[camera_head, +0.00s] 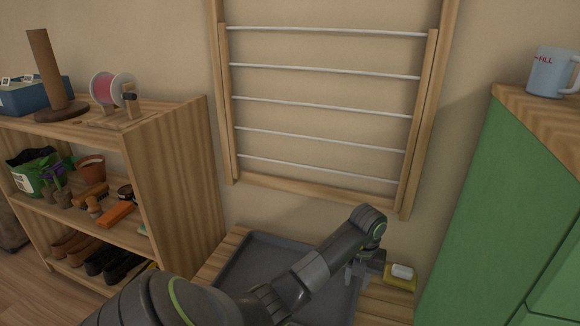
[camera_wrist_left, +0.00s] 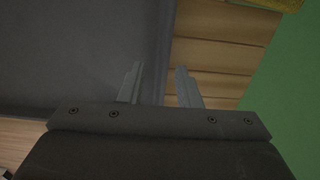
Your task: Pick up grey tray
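The grey tray (camera_head: 262,262) lies on a slatted wooden bench below the wall rack, partly hidden behind my left arm. It also fills the upper left of the left wrist view (camera_wrist_left: 75,55). My left gripper (camera_head: 358,278) points down at the tray's right edge. In the left wrist view, its two fingers (camera_wrist_left: 158,85) are apart with nothing held between them. The tray's right rim runs down towards the gap between them. I cannot tell whether the fingers touch the rim or how high they are. My right gripper is not in view.
A yellow dish with a white bar (camera_head: 402,272) sits on the bench right of my gripper. A green cabinet (camera_head: 500,200) with a mug (camera_head: 552,74) on top stands at the right. A wooden shelf (camera_head: 170,170) stands left, and a rack (camera_head: 325,100) hangs above the bench.

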